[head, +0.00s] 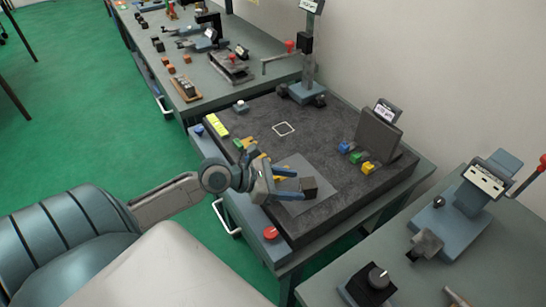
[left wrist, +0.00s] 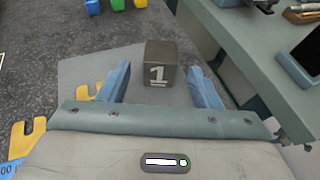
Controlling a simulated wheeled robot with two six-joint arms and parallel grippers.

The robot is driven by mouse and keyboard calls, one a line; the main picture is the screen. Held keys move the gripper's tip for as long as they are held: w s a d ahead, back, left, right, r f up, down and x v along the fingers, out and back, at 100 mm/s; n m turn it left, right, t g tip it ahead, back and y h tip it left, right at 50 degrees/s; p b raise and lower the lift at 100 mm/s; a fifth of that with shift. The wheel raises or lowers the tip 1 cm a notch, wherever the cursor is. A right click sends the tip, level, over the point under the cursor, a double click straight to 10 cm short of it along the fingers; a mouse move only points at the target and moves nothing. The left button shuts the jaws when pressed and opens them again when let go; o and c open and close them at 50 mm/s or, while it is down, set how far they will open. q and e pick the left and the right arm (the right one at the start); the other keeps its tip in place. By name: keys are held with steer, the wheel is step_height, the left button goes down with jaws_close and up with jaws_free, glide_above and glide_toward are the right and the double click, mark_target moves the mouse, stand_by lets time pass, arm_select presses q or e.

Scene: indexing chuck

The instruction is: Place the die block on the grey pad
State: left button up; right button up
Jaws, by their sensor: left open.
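The die block (head: 310,187) is a small dark cube; a white "1" shows on it in the left wrist view (left wrist: 160,72). It appears to stand on the grey pad (head: 322,174), a flat light-grey sheet that also shows in the left wrist view (left wrist: 82,70). My left gripper (head: 298,184) is open, with its blue fingers on either side of the block's near part. In the left wrist view, gaps show between the block and both fingers (left wrist: 160,68). The block's underside is hidden. My right gripper is not in view.
Yellow forked pieces (left wrist: 28,138) lie beside the left gripper. Blue, green and yellow blocks (head: 356,157) stand by a dark upright plate (head: 379,134). A red button (head: 270,233) is on the near edge.

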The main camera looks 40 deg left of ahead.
arm_select(q)
steer(key=shift+p+v, duration=0.4)
steer(key=shift+v, duration=1.95)
steer(key=shift+r, duration=0.1)
